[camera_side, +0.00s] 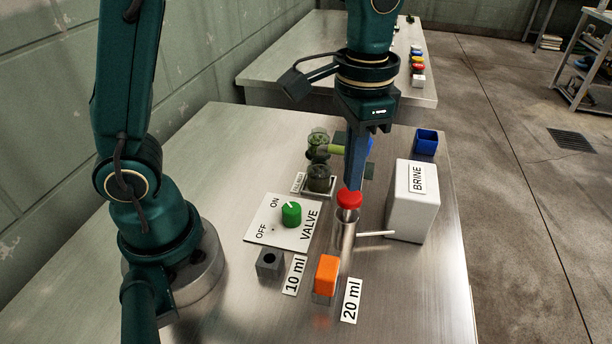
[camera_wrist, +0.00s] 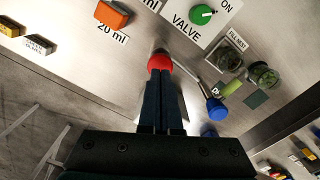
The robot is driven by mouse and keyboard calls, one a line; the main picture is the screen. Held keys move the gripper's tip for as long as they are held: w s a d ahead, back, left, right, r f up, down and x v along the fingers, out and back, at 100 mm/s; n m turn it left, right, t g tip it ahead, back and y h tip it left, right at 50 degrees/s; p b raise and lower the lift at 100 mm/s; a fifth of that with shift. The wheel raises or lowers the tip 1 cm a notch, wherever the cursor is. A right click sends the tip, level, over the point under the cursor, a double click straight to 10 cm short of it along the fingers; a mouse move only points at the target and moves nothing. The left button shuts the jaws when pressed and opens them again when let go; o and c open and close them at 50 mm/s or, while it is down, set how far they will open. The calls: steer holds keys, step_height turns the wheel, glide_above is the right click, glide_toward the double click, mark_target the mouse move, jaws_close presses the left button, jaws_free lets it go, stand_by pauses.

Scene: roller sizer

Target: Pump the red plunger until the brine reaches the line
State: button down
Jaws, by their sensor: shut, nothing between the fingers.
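The red plunger knob (camera_side: 349,199) tops an upright metal pump cylinder (camera_side: 346,232) in the middle of the bench. The knob also shows in the wrist view (camera_wrist: 159,61). My gripper (camera_side: 353,186) points down with its fingers together, tips right at the knob's top; I cannot tell if they touch. The fingers also show in the wrist view (camera_wrist: 162,76), empty. A white box labelled BRINE (camera_side: 411,210) stands right of the pump. A dark, clear-walled jar (camera_side: 319,179) sits by the FILL NEST label (camera_wrist: 237,41). Its brine level and line cannot be made out.
The valve plate (camera_side: 281,228) with its green knob (camera_side: 291,214) lies left of the pump. An orange block (camera_side: 327,274) and grey holed block (camera_side: 270,263) stand in front. A thin rod (camera_side: 376,234) extends from the pump. A blue container (camera_side: 426,141) stands behind the box.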

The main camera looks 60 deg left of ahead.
steer(key=shift+r, duration=0.1)
steer(key=shift+r, duration=2.45)
steer(key=s+a+r+n+t, duration=0.2)
steer(key=s+a+r+t, duration=0.15)
steer(key=s, duration=0.25)
steer(key=s+a+f+n+t, duration=0.1)
steer(key=s+f+t, duration=0.1)
steer(key=f, duration=0.3)
steer(key=shift+s+a+f, duration=0.35)
steer(key=shift+s, duration=0.5)
